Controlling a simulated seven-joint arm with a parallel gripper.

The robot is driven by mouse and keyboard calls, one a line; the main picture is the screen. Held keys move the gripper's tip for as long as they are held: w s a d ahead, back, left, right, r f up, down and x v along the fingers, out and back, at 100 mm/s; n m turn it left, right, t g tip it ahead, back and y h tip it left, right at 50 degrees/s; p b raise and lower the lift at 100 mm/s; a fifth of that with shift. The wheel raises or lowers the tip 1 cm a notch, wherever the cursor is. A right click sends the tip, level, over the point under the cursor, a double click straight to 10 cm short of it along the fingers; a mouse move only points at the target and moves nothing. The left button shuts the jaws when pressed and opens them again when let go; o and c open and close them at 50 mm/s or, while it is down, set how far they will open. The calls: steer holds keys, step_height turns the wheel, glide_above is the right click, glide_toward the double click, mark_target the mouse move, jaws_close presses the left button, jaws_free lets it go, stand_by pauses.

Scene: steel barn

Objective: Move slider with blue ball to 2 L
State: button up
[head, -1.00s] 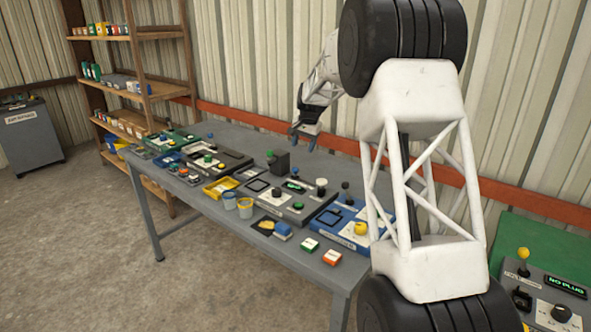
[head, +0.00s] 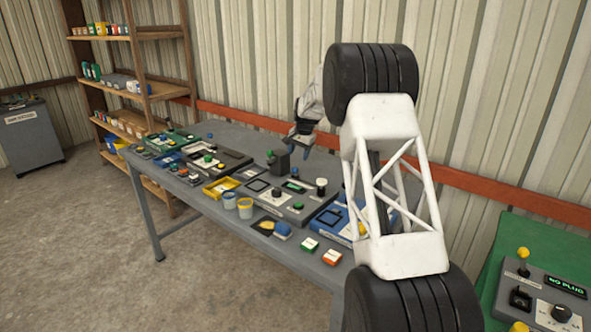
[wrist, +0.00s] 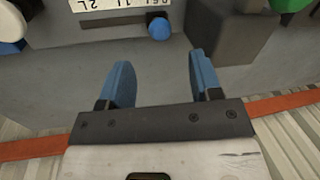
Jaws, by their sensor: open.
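The blue ball (wrist: 159,29) of the slider shows at the top of the wrist view, beside the right end of a dark slot. A white label with 0.5L, 1L and 2L marks (wrist: 115,4) lies along the slot, upside down and partly cut off. My gripper (wrist: 160,75) is open and empty. The ball lies beyond its blue fingers, roughly in line with the gap, and apart from them. In the head view my gripper (head: 301,145) hangs over the table's back side.
A dark box (wrist: 232,32) stands right of the slider in the wrist view, with a green knob (wrist: 288,4) near it. A white knob (wrist: 12,22) is at left.

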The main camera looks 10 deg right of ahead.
mark_target(296, 168)
steer(key=shift+f, duration=0.15)
steer(key=shift+w+a+f, duration=0.15)
steer(key=shift+a+f, duration=0.05)
steer(key=shift+f, duration=1.05)
steer(key=shift+w+a+f, duration=0.1)
steer(key=shift+a+f, duration=0.1)
steer(key=shift+f, duration=1)
steer(key=shift+w+a+f, duration=0.15)
steer(key=shift+a+f, duration=0.05)
steer(key=shift+f, duration=1.05)
jaws_close()
